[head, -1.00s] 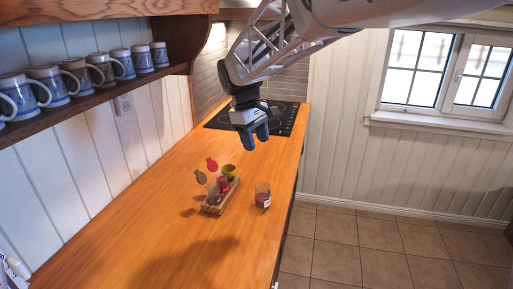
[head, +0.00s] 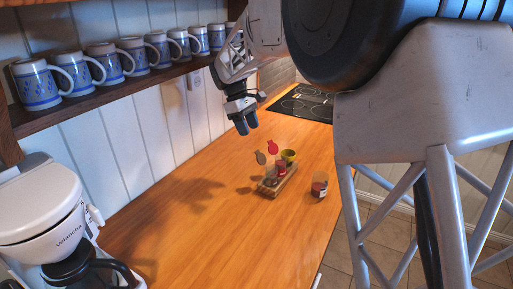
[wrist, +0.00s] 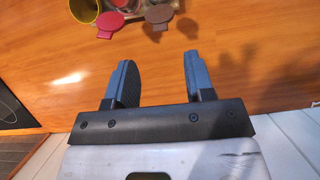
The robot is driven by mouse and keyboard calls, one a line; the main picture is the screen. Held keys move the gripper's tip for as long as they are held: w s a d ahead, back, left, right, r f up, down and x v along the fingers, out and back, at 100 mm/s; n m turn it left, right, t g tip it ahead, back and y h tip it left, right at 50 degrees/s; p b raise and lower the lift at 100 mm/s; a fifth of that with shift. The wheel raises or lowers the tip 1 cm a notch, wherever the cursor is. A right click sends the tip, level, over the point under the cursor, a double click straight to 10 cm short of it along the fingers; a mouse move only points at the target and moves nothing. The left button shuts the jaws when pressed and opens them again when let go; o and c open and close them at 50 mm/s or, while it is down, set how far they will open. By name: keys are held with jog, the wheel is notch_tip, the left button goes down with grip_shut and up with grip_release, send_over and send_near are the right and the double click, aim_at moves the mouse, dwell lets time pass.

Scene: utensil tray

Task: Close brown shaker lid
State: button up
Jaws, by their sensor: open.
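A brown shaker (head: 269,178) stands in a small wooden tray on the counter. Its brown lid (head: 261,158) is raised open on the wall side. The brown lid also shows in the wrist view (wrist: 159,14), beyond the fingertips. A red shaker (head: 281,168) with its red lid (head: 272,147) raised stands beside it, and a yellow cup-like shaker (head: 289,156) stands at the tray's far end. My gripper (head: 246,124) is open and empty, above the counter on the wall side of the tray. In the wrist view my gripper (wrist: 158,76) has nothing between its fingers.
The wooden tray (head: 266,191) holds the shakers. A glass jar (head: 319,186) stands right of it. A coffee maker (head: 50,225) is at the near left, a mug shelf (head: 130,80) runs above the counter, and a cooktop (head: 303,103) lies beyond. The counter's near part is clear.

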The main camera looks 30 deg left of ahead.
aim_at(258, 153)
jog(key=shift+f, duration=0.1)
jog(key=shift+x, duration=3.85)
jog(key=shift+d, duration=0.1)
jog(key=shift+c, duration=0.5)
grip_shut()
